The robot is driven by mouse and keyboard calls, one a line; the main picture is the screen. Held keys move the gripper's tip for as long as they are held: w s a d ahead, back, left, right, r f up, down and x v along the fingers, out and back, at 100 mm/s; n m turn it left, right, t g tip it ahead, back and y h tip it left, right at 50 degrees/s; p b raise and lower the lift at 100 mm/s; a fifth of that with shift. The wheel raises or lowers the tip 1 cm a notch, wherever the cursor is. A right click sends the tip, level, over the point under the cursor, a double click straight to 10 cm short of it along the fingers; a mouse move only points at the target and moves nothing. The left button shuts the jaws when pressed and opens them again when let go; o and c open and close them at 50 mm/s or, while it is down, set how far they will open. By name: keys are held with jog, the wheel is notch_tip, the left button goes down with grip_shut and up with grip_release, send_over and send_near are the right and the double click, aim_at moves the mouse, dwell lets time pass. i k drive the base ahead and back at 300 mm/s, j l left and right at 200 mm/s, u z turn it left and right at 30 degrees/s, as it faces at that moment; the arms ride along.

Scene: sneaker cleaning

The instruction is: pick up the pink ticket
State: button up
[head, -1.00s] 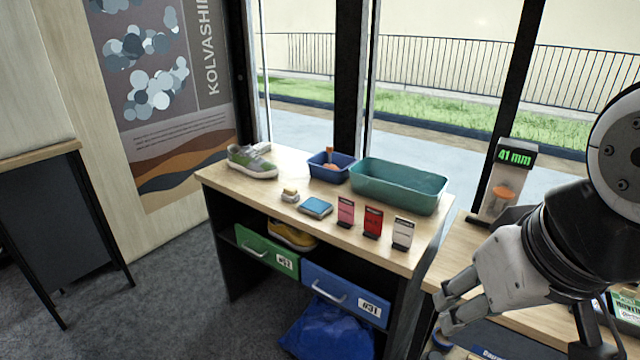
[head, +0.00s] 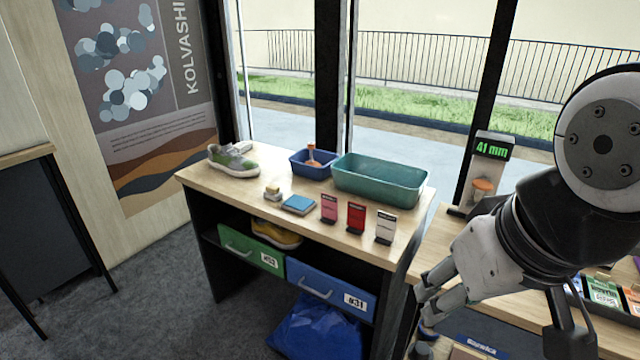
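The pink ticket (head: 329,208) stands upright on the wooden bench top (head: 235,193), near its front edge. A red ticket (head: 356,218) stands just to its right, and a white ticket (head: 386,227) stands right of that. My gripper (head: 425,313) is at the lower right, in front of the bench's right end and lower than the tickets, well apart from them. Its fingers point down and to the left. I cannot tell from this angle how far apart the fingertips are.
A blue sponge-like block (head: 298,204) lies left of the tickets. A teal tub (head: 378,181) and a blue bin (head: 312,163) with a brush stand behind. A sneaker (head: 233,160) is at the left end. A display (head: 490,149) reading 41 mm stands on the right counter.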

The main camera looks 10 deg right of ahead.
aim_at(329, 203)
jog(key=i+j, duration=0.15)
jog(key=i, duration=0.3)
jog(key=i+j+z, duration=0.1)
jog(key=i, duration=0.3)
jog(key=i+j, duration=0.25)
jog(key=i, duration=0.2)
jog(key=z, duration=0.05)
